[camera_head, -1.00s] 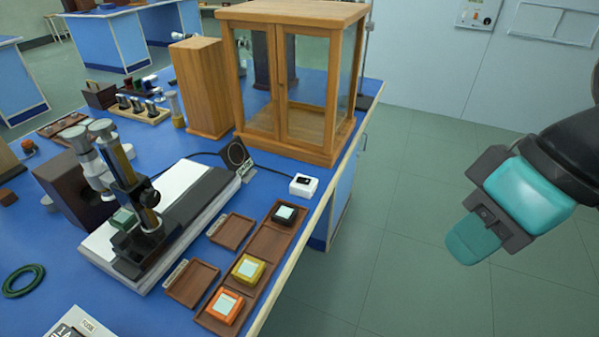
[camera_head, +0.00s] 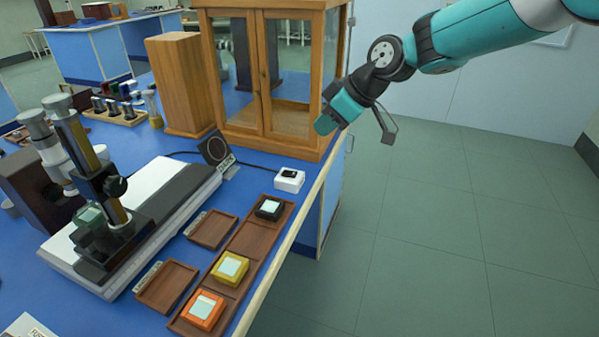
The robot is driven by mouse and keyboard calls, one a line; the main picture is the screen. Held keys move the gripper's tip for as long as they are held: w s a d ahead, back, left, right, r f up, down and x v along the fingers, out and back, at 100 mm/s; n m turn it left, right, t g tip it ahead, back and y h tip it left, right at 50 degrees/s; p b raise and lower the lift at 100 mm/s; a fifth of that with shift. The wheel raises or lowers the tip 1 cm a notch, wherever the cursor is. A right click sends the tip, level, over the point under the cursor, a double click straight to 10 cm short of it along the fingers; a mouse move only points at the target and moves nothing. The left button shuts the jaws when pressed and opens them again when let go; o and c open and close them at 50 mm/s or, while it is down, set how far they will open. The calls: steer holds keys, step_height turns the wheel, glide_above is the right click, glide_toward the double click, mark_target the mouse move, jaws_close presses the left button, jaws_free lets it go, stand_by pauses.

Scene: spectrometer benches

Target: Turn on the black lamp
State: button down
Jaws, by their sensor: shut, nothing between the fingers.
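Nothing in view is plainly a black lamp. A black panel with a round face (camera_head: 216,149) stands tilted at the far end of the white-and-black bench plate. A small white box with a black switch (camera_head: 289,180) sits to its right near the table's right edge, with a dark cable running left from it. I cannot tell whether the switch is on. A small black square block (camera_head: 269,208) with a pale top lies in the long brown tray.
A wood-framed glass cabinet (camera_head: 262,132) and a tall wooden block (camera_head: 182,85) stand at the back. Yellow (camera_head: 230,268) and orange (camera_head: 203,309) blocks sit in the long tray. A microscope (camera_head: 95,195) stands at left. The floor on the right is clear.

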steer(key=shift+w, duration=0.1)
steer(key=p, duration=0.1)
glide_above(291, 173)
steer(key=d, duration=0.2)
steer(key=f, duration=0.7)
steer(key=shift+s+a+f, duration=0.25)
steer(key=shift+f, duration=0.1)
step_height(291, 173, down, 3)
steer(key=shift+d+r, duration=0.15)
steer(key=shift+r, duration=0.05)
steer(key=shift+f, duration=0.8)
